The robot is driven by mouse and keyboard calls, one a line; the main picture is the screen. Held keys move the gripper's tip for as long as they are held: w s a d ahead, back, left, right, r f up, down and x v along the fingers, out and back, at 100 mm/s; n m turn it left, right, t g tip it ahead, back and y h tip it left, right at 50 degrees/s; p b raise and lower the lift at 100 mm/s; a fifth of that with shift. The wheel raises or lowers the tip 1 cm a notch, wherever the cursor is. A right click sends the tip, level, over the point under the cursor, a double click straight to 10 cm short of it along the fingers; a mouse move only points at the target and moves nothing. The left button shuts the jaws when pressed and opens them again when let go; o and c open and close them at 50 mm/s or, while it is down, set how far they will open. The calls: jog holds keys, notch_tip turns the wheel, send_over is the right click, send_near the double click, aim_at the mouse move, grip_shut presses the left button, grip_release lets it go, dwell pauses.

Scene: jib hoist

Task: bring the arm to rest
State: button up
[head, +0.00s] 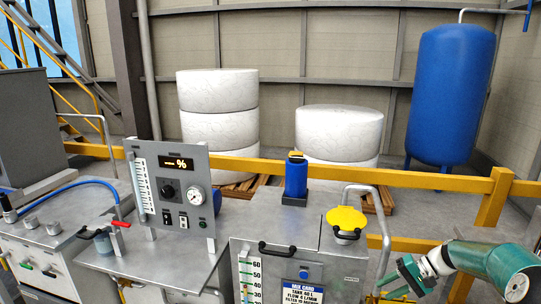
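My arm (490,268), with green and white links, reaches in from the lower right corner of the head view. My gripper (388,283) is at its left end, small and partly seen, near the right side of a grey metal cabinet. I cannot tell whether its fingers are open or shut, and nothing is clearly seen in it. A bent grey pipe rail (386,242) rises just beside the gripper.
The cabinet (330,262) carries a yellow cap (346,218), a blue cylinder (296,177) and handles. A gauge panel (172,190) stands at left. A yellow guard rail (420,178) crosses behind, with white rolls (217,130) and a blue tank (449,90) beyond.

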jog(key=s+a+r+n+h, duration=0.3)
jog(key=s+a+r+h, duration=0.4)
jog(key=s+a+r, duration=0.6)
jog(key=s+a+r+t+h, duration=0.1)
jog(key=s+a+r+t, duration=0.1)
jog(key=s, duration=0.6)
jog(key=s+a+r+n+t+h, duration=0.1)
jog(key=s+a+r, duration=0.3)
jog(key=s, duration=0.4)
jog(key=shift+s+a+r+t+h, duration=0.15)
jog(key=shift+a+t+h, duration=0.25)
jog(key=shift+a+t, duration=0.2)
